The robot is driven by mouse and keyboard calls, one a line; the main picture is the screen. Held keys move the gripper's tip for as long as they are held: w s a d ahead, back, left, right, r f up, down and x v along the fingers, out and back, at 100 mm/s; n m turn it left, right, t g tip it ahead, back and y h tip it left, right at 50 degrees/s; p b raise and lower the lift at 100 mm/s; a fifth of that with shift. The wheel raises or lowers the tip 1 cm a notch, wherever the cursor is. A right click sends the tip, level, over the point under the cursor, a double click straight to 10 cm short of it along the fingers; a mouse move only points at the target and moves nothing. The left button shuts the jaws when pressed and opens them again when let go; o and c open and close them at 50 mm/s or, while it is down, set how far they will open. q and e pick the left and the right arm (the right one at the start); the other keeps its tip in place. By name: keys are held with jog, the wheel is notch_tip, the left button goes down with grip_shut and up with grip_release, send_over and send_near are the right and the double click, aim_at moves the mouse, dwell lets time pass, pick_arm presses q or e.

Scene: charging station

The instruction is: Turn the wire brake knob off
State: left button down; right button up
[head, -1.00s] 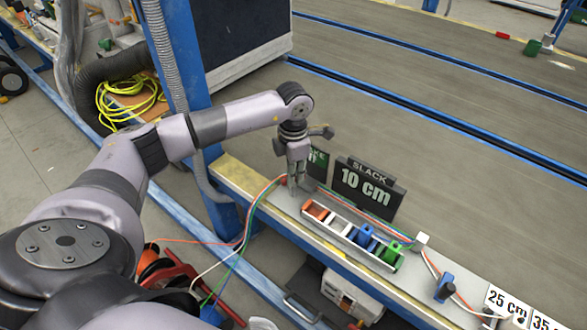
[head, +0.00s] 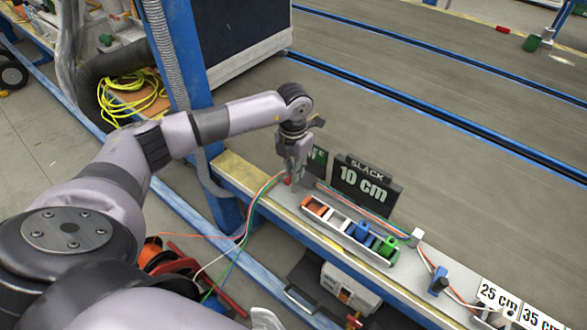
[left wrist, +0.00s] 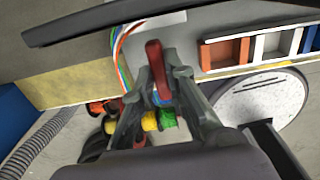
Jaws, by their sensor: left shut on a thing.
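The wire brake knob shows in the left wrist view as a red lever (left wrist: 156,62) standing between the fingers of my left gripper (left wrist: 163,85). In the head view my left gripper (head: 293,180) points down at the left end of the grey bench strip, shut on the knob. The fingers hide most of the knob there; only a bit of red shows beside them. A dark sign with green (head: 318,160), partly covered by the gripper, stands just behind.
A dark "SLACK 10 cm" sign (head: 365,184) stands right of the gripper. A white tray (head: 347,240) holds orange, blue and green spools in front of it. Coloured wires (head: 252,210) run past the gripper. A blue post (head: 188,80) rises at left.

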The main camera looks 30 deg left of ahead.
pick_arm(q)
jog(key=c, duration=1.6)
grip_release()
notch_tip(320, 180, up, 12)
